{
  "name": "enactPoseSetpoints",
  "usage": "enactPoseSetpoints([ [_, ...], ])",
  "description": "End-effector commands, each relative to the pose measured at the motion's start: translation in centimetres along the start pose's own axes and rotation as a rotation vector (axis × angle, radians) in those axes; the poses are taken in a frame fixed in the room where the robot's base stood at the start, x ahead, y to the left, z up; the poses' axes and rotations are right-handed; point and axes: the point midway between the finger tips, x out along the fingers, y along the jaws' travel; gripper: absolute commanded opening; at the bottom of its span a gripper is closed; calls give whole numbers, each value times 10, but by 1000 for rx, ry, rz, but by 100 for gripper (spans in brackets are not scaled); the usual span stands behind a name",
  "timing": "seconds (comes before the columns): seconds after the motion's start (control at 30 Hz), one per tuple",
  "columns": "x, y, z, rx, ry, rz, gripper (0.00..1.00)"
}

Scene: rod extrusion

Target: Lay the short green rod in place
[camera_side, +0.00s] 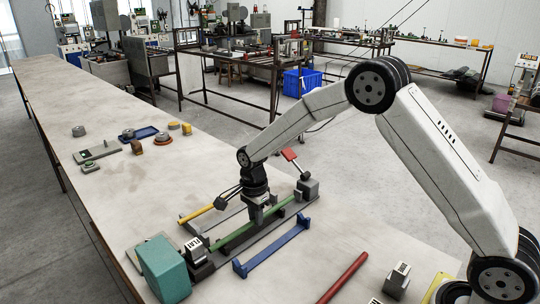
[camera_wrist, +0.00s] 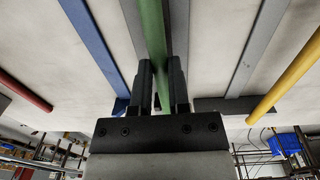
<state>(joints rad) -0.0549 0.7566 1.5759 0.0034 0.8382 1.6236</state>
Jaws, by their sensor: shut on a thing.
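The green rod (camera_side: 226,241) lies lengthwise along a dark grey base (camera_side: 236,243) between two end blocks, a dark block (camera_side: 308,188) at the far end and a labelled block (camera_side: 199,251) at the near end. My gripper (camera_side: 260,219) points down and is shut around the rod near its middle. In the wrist view the green rod (camera_wrist: 152,35) runs between the two dark fingers of my gripper (camera_wrist: 161,75). I cannot tell whether the rod rests on the base or hangs slightly above it. The fingers hide part of it.
A blue bar (camera_side: 272,247) lies right of the base, and a red rod (camera_side: 342,278) beyond it. A yellow rod (camera_side: 197,214) and a grey bar (camera_wrist: 258,45) lie on the other side. A teal block (camera_side: 164,268) stands at the near end.

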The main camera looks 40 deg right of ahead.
Motion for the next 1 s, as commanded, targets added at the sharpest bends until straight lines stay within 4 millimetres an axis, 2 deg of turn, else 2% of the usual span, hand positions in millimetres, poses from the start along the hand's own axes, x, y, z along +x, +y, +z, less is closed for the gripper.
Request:
enactPoseSetpoints([
  [0.37,0,0,0,0,0,0,0],
  [0.4,0,0,0,0,0,0,28],
  [0.47,0,0,0,0,0,0,47],
  [0.5,0,0,0,0,0,0,59],
  [0.53,0,0,0,0,0,0,62],
  [0.83,0,0,0,0,0,0,62],
  [1.0,-7,0,0,0,0,-1,62],
])
